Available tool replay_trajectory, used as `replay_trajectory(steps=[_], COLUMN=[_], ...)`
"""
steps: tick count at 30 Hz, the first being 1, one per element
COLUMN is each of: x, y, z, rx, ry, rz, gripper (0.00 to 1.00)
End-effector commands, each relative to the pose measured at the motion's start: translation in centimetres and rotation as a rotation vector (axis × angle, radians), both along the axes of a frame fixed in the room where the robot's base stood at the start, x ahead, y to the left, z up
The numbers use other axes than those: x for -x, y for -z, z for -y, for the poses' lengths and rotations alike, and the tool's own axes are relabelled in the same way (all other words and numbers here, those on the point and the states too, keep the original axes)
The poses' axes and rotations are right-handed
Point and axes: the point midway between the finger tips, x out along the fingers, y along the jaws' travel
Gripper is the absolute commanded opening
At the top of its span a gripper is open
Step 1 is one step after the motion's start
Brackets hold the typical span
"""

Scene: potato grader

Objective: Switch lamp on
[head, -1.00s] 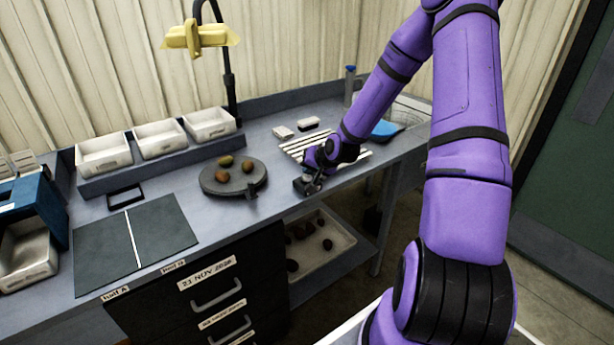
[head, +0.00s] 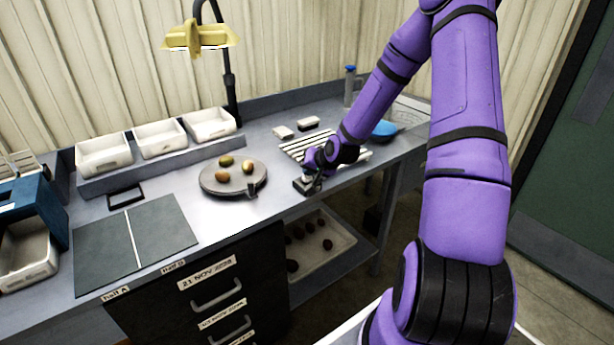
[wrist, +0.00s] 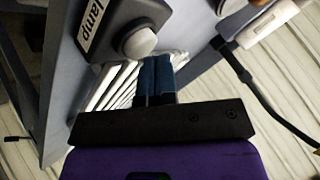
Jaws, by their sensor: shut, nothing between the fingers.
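The yellow desk lamp (head: 201,37) hangs from a black arm at the back of the bench. Its lower edge glows and light falls on the bench below. A dark switch box (head: 303,188) sits at the bench's front edge. In the wrist view this box (wrist: 108,24) bears a label reading "lamp" and a round pale button (wrist: 140,43). My gripper (wrist: 155,62) is shut and empty, its blue fingertips close by the button. I cannot tell whether they touch it. In the head view, the gripper (head: 314,178) is at the box, partly hidden by my wrist.
A round grey turntable (head: 209,189) with potatoes stands left of the switch box. A white slatted rack (head: 293,148) lies behind my wrist. White trays (head: 106,161) line the back. A blue-capped tube (head: 350,85) and a blue item (head: 384,130) stand right.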

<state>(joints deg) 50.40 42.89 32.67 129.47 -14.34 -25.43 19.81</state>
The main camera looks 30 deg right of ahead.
Motion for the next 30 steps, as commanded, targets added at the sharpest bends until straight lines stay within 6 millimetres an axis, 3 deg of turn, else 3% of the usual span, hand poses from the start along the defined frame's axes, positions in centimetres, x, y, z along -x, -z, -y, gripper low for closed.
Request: replay_trajectory(steps=[11,30], x=[0.0,0.0], y=[-0.5,-5.7], z=[0.0,0.0], rx=[0.001,0.001], ry=[-0.001,0.000], rz=[0.000,0.002], gripper=[0.00,0.00])
